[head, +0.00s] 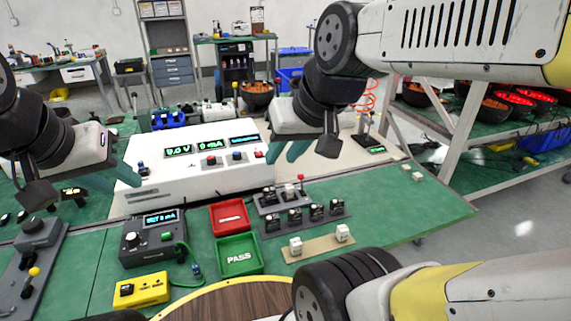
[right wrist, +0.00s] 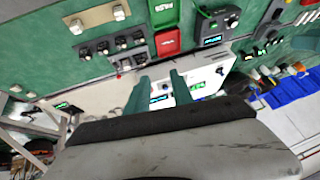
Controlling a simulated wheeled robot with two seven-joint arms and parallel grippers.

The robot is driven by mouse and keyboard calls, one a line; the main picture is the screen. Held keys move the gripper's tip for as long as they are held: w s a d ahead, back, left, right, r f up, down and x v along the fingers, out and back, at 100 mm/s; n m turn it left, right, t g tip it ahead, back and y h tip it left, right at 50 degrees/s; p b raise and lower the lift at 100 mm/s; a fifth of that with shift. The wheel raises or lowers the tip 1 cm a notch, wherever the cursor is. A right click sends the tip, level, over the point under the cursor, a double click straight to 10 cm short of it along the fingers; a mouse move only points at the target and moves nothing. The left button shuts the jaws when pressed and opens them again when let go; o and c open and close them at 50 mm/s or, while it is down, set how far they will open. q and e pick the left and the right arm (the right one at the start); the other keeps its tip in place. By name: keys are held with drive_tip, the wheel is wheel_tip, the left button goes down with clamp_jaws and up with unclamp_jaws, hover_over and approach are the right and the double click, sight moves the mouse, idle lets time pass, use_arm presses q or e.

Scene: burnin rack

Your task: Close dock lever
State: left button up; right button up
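A small grey dock (head: 268,200) sits on the green table in front of the white power supply. A thin lever with a red tip (head: 301,178) stands up at its right side. I take this as the dock lever; its exact angle is too small to tell. The dock also shows in the right wrist view (right wrist: 124,64). My right gripper (head: 292,148) hangs above and behind the dock, over the power supply, apart from the lever. Its green fingers are parted and empty in the right wrist view (right wrist: 158,86). My left gripper (head: 98,180) is at the left, with its finger gap hidden.
The white power supply (head: 205,178) stands behind the dock. A row of black sockets (head: 290,222) lies in front of it. A red tray (head: 230,217) and a green PASS tray (head: 238,268) are left. A tan strip (head: 316,250) carries two white blocks. The table's right end is mostly clear.

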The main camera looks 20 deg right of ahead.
drive_tip(key=shift+w+d+r, duration=0.1)
drive_tip(key=shift+w, duration=0.2)
drive_tip(key=c, duration=0.3)
drive_tip(key=shift+m+g+h, duration=0.3)
drive_tip(key=shift+g+h, duration=0.3)
drive_tip(key=shift+g, duration=0.3)
drive_tip(key=w+d, duration=0.1)
drive_tip(key=w, duration=0.2)
drive_tip(key=w+d, duration=0.1)
drive_tip(key=w, duration=0.3)
drive_tip(key=w+d, duration=0.1)
drive_tip(key=w, duration=0.3)
drive_tip(key=shift+d+r, duration=0.15)
clamp_jaws()
drive_tip(key=w+d+f+g, duration=0.1)
drive_tip(key=w+d+f, duration=0.2)
drive_tip(key=w+f, duration=0.2)
drive_tip(key=w+d+f+m+g+h, duration=0.1)
drive_tip(key=w+d+f, duration=0.3)
drive_tip(key=w+f, duration=0.2)
drive_tip(key=w+d+f+g, duration=0.1)
drive_tip(key=w+d+f, duration=0.2)
drive_tip(key=w+f, duration=0.3)
drive_tip(key=w, duration=0.3)
drive_tip(key=shift+w+d+f+g+h, duration=0.15)
drive_tip(key=shift+w+d+g+h, duration=0.1)
drive_tip(key=shift+d+g+h, duration=0.05)
